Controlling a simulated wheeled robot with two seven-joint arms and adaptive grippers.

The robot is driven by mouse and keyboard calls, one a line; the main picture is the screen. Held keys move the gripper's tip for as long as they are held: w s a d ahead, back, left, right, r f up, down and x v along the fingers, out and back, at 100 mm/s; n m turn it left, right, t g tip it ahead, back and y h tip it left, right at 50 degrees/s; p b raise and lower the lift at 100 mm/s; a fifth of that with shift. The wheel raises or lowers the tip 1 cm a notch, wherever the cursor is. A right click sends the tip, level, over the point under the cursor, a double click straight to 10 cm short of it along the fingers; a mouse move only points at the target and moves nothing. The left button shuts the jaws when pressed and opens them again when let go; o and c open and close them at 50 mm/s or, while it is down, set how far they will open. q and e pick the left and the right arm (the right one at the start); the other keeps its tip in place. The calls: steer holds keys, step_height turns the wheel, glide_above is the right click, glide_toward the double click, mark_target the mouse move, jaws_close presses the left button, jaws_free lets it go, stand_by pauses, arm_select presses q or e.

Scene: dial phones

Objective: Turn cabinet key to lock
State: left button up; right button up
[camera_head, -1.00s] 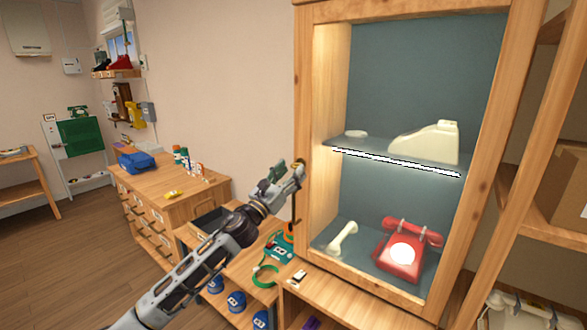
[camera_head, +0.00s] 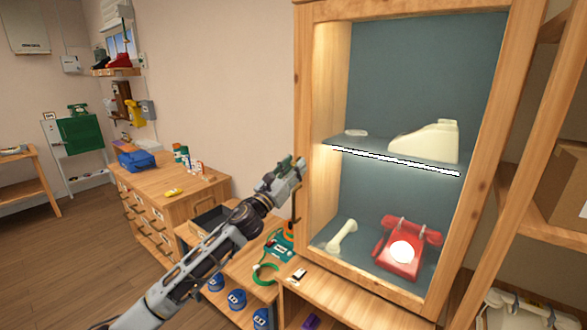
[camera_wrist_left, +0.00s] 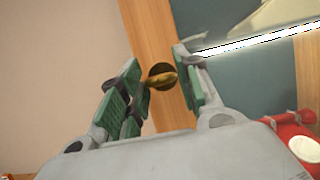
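The brass cabinet key (camera_wrist_left: 161,79) sits in a dark round keyhole on the wooden door frame of the display cabinet (camera_head: 431,6). In the left wrist view its bow looks nearly level, tilted slightly up to the right. My left gripper (camera_head: 291,172) is at the cabinet's left frame edge. In the left wrist view my left gripper (camera_wrist_left: 158,92) has its green-padded fingers apart, on either side of the key, with a visible gap on the right. In the head view the gripper hides the key. My right gripper is not in view.
Behind the cabinet front, a cream phone body (camera_head: 428,142) sits on the lit shelf. A red dial phone (camera_head: 405,247) and a pale handset (camera_head: 341,236) are below. A wooden drawer unit (camera_head: 150,205) stands left. Green items (camera_head: 280,243) lie on the low bench below my gripper.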

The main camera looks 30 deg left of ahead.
arm_select(q)
steer(key=c, duration=0.4)
